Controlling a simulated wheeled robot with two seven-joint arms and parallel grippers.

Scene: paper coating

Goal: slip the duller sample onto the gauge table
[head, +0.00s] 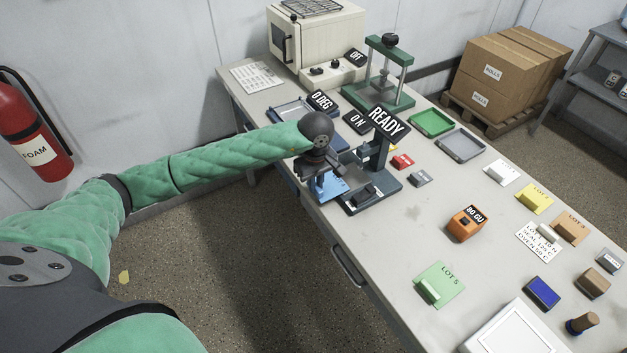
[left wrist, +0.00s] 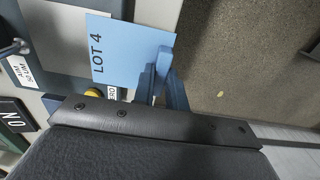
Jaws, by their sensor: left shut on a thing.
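The blue sample card marked LOT 4 (head: 333,187) is in my left gripper (head: 318,176), at the table's near edge, left of the dark gauge stand. It also shows in the left wrist view (left wrist: 125,42), gripped at its edge by my left gripper's fingers (left wrist: 164,65). The gauge (head: 372,192) has a dark flat base, an upright post and a READY sign (head: 386,122). In the wrist view, the card overlaps part of the gauge; whether it touches is unclear. An orange gloss meter (head: 466,224) reads 80 GU. My right gripper is out of view.
A green LOT 5 card (head: 438,285) and a yellow card (head: 534,198) lie on the table (head: 405,240), with white and orange cards farther right. A green press (head: 385,75), an oven (head: 318,45) and a green tray (head: 431,123) stand behind. The table centre is mostly clear.

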